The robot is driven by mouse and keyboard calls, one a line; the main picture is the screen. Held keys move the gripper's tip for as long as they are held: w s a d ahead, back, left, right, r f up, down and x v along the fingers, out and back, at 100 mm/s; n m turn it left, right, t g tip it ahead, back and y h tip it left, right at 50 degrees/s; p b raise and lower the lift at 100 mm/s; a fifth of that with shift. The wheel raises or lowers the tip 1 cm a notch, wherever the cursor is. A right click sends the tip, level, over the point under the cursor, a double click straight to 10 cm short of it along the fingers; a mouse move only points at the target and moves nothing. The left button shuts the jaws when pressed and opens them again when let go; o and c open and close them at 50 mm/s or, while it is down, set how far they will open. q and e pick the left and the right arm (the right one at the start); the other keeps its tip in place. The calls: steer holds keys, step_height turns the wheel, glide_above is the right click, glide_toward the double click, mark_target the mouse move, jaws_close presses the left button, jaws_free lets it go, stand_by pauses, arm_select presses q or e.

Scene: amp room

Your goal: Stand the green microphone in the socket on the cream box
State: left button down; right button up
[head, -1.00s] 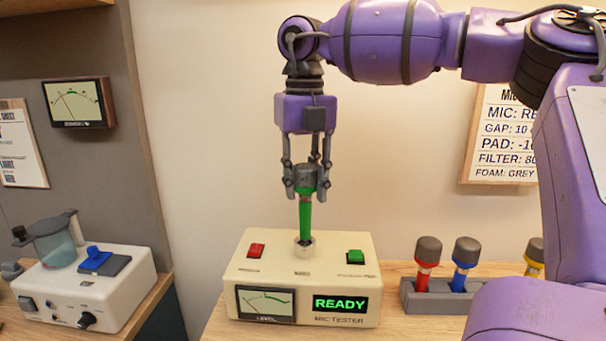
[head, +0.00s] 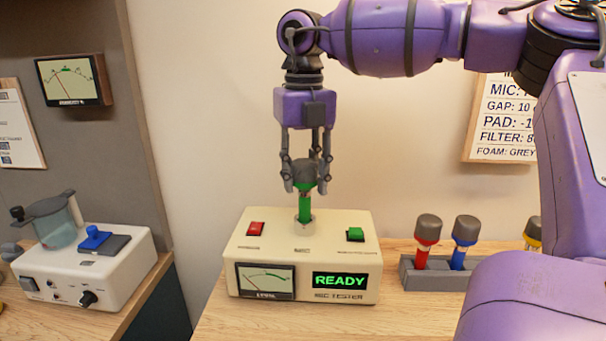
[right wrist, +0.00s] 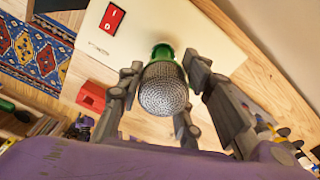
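The green microphone (head: 305,206) is upright, grey foam head up, over the middle of the cream box (head: 250,255). Its lower end is at the pale round socket (head: 305,228) on the box top and appears to be inside its rim; how deep I cannot tell. My right gripper (head: 305,187) points straight down and is shut on the microphone around its head. In the right wrist view the mesh head (right wrist: 163,90) sits between the fingers, with a bit of green handle beyond it. My left gripper is not in view.
The box has a red switch (head: 256,229), a green switch (head: 355,234) and a lit READY display (head: 340,281). A grey rack (head: 432,275) with red, blue and yellow microphones stands to the right. A white device (head: 90,270) stands at left.

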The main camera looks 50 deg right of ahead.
steer(key=o, duration=0.3)
step_height(320, 180, up, 12)
steer(key=shift+d+r, duration=0.1)
stand_by(0.5)
steer(key=shift+f, duration=0.2)
stand_by(0.4)
